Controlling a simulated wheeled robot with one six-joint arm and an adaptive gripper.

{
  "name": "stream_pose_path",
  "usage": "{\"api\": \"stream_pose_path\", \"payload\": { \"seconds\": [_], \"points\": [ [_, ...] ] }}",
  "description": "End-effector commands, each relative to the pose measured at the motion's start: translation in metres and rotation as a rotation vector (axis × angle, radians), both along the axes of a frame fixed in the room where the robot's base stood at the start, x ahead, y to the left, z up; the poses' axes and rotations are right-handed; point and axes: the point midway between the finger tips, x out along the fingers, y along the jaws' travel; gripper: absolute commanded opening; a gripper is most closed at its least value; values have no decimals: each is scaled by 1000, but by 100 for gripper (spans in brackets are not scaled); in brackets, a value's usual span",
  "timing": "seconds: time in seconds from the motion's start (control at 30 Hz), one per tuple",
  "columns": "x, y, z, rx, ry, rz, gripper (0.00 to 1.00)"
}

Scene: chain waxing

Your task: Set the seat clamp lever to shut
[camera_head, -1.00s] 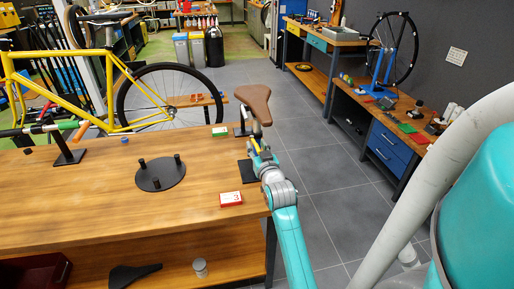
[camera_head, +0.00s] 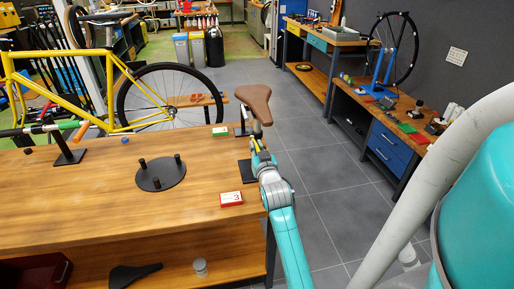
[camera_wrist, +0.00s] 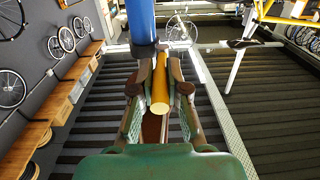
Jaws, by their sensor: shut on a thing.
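A brown saddle (camera_head: 254,101) sits on a post at the right end of the wooden bench. My gripper (camera_head: 258,146) is just below the saddle and small in the head view, where the lever is hard to make out. In the wrist view, my gripper (camera_wrist: 160,95) is shut on a gold-yellow rod, which I take for the seat clamp lever (camera_wrist: 160,92). The rod lies lengthwise between the two fingers, its round end toward the camera. A blue upright tube (camera_wrist: 141,22) stands just beyond its far end. The clamp itself is mostly hidden by the fingers.
The wooden bench (camera_head: 90,205) carries a round black stand (camera_head: 160,181), a red-and-white box (camera_head: 231,199) and a green box (camera_head: 220,132). A yellow bicycle (camera_head: 62,67) stands behind it. Open grey floor (camera_head: 325,200) lies to the right.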

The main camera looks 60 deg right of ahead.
Motion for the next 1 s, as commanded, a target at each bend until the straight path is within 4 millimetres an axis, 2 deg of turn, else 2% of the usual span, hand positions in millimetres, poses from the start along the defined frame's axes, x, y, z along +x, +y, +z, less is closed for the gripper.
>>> {"api": "stream_pose_path", "payload": {
  "seconds": [0.67,1.0],
  "points": [
    [12,8,0,-1,-1,-296,0],
    [24,12,1,-1,-1,-518,0]
  ]
}}
